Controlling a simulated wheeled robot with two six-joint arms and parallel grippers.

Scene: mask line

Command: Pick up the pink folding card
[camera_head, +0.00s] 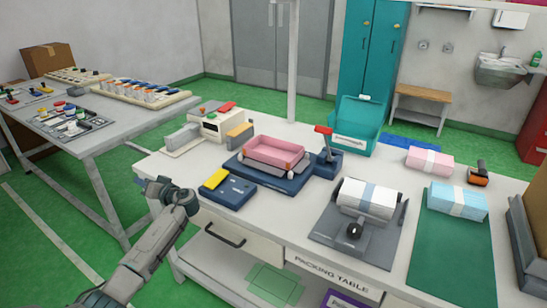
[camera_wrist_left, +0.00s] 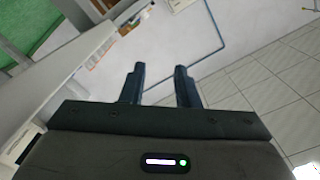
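A pink tray-shaped piece with raised sides (camera_head: 275,155) sits in a dark blue fixture (camera_head: 240,163) at the middle of the packing table. A pink bundle with a white band (camera_head: 417,168) lies farther right on the table. I cannot tell for sure which of the two is the pink folding card. My left gripper (camera_head: 150,184) is at the table's left front edge, well left of both pink things. In the left wrist view its two dark fingers (camera_wrist_left: 160,72) stand apart with nothing between them. My right gripper is not in view.
A blue box with a yellow top (camera_head: 228,195) stands between my left gripper and the fixture. A grey press with a white roll (camera_head: 366,198), a blue bundle (camera_head: 445,204) on a green mat (camera_head: 450,255) and a teal bin (camera_head: 360,115) are to the right.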

